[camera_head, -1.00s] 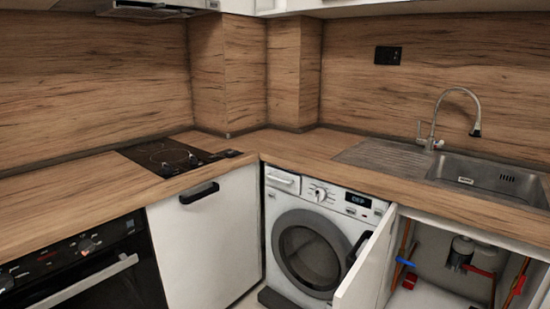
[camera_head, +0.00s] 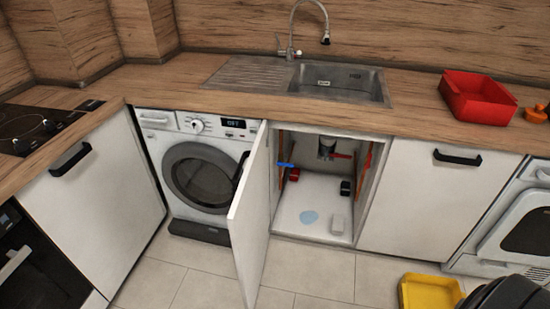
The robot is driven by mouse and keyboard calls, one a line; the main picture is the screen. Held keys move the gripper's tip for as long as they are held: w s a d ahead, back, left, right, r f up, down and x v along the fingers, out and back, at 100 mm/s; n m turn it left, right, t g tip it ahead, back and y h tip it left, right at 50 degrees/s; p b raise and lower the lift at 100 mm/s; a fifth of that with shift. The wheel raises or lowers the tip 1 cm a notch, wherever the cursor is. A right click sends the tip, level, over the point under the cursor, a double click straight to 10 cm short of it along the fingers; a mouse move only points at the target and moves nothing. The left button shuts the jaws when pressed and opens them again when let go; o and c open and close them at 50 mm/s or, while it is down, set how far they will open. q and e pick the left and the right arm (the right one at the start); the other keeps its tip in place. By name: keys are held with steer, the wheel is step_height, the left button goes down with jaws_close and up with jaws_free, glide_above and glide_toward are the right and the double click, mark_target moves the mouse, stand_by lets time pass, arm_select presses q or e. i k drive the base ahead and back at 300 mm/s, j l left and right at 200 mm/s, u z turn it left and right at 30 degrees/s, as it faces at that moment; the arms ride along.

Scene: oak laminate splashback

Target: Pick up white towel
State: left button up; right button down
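A small white block-like item (camera_head: 337,224) lies on the floor of the open cabinet under the sink, towards its front right. It may be the folded white towel, but it is too small to tell. No other thing that looks like a white towel shows. Neither of my grippers is in view.
The open cabinet door (camera_head: 250,215) juts out left of the cabinet. The cabinet holds pipes and a pale blue patch (camera_head: 309,217). A red bin (camera_head: 478,97) stands on the counter. A yellow tray (camera_head: 430,292) and a dark rounded object (camera_head: 512,295) are at bottom right.

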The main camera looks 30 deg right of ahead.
mark_target(338, 221)
steer(key=z, duration=1.5)
